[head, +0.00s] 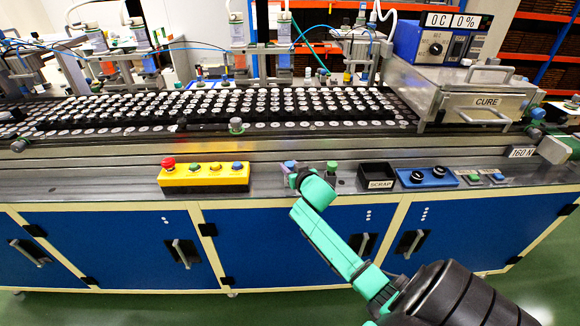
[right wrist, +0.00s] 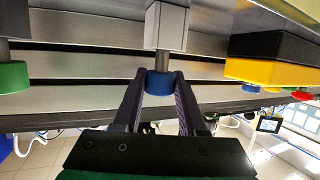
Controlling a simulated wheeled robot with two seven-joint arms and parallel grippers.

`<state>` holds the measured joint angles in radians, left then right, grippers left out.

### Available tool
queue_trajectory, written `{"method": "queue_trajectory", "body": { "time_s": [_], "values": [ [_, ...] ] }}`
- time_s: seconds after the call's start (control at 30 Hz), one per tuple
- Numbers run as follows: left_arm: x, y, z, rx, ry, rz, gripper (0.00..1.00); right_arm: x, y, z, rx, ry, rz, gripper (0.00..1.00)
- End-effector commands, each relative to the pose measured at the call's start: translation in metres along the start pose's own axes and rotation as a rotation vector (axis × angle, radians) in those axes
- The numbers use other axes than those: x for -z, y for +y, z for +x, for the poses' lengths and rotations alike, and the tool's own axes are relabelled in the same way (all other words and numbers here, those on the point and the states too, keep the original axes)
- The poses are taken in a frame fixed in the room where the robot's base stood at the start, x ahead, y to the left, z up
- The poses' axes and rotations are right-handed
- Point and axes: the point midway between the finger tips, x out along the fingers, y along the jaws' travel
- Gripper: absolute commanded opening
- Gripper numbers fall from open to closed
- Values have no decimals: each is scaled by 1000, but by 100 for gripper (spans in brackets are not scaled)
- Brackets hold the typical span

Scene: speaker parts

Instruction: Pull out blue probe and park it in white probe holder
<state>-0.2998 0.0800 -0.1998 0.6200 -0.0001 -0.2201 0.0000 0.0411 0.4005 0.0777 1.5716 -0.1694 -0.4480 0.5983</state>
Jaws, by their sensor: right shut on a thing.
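The blue probe (right wrist: 160,83) shows in the right wrist view as a blue cap on a short grey shaft. The shaft ends in a light grey block (right wrist: 167,27). The wrist view appears upside down. I cannot tell whether the light grey block is the white probe holder. My left gripper is not in view.
A green-capped post (head: 332,166) stands close on the right. The yellow button box (head: 203,177) is on the left, the black scrap bin (head: 377,174) and blue knob box (head: 427,178) on the right. Behind lies the conveyor (head: 236,127) with rows of speaker parts.

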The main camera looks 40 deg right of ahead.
Motion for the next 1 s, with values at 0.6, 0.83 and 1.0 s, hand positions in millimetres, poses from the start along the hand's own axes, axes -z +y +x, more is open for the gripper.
{"method": "queue_trajectory", "body": {
  "time_s": [0.6, 0.83, 1.0],
  "values": [
    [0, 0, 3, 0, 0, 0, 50, -4, 0, 0, 0, 0, 0, 76],
    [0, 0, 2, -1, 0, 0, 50, -5, 0, -32, 2, 0, -1, 76],
    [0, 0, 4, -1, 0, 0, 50, -6, -1, -79, 2, -1, 0, 76]
  ]
}}
